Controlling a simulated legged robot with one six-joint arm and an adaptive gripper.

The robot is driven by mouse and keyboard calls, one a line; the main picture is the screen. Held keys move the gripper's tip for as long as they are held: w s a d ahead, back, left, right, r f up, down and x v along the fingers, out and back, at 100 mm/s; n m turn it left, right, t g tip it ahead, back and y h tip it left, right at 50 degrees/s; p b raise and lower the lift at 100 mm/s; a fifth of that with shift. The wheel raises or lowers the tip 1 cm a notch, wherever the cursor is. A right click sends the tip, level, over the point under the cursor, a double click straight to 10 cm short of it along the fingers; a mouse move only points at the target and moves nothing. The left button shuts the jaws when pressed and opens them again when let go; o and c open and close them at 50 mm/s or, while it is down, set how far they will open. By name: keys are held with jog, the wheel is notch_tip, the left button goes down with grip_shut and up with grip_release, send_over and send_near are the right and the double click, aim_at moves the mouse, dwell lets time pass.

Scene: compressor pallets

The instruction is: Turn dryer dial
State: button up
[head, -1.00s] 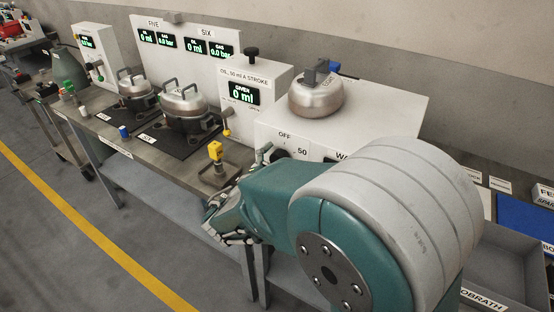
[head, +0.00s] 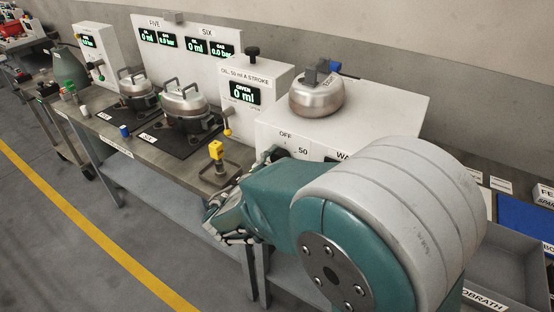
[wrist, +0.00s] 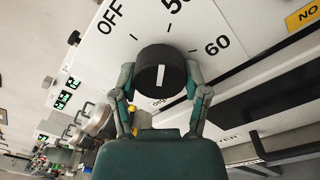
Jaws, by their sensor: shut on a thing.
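The dryer dial (wrist: 161,75) is a round black knob with a white pointer line, on a white panel in the wrist view. The pointer line stands nearly upright in that view, on the lower part of the knob's face. My gripper (wrist: 160,82) is shut on the dial, one finger on each side of it. In the head view my arm hides much of the dial and part of my gripper (head: 268,156).
A silver pot-shaped vessel (head: 317,97) stands on top of the white dryer box (head: 385,108). A yellow-topped fitting (head: 216,150) stands on the bench to its left. A grey bin (head: 510,262) is at right.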

jog(key=n, duration=0.5)
jog(key=shift+d, duration=0.1)
jog(key=n, duration=0.5)
jog(key=shift+r, duration=0.15)
dwell(0.4)
jog(key=o, duration=1.1)
jog(key=shift+o, duration=0.2)
jog(key=v, duration=1.2)
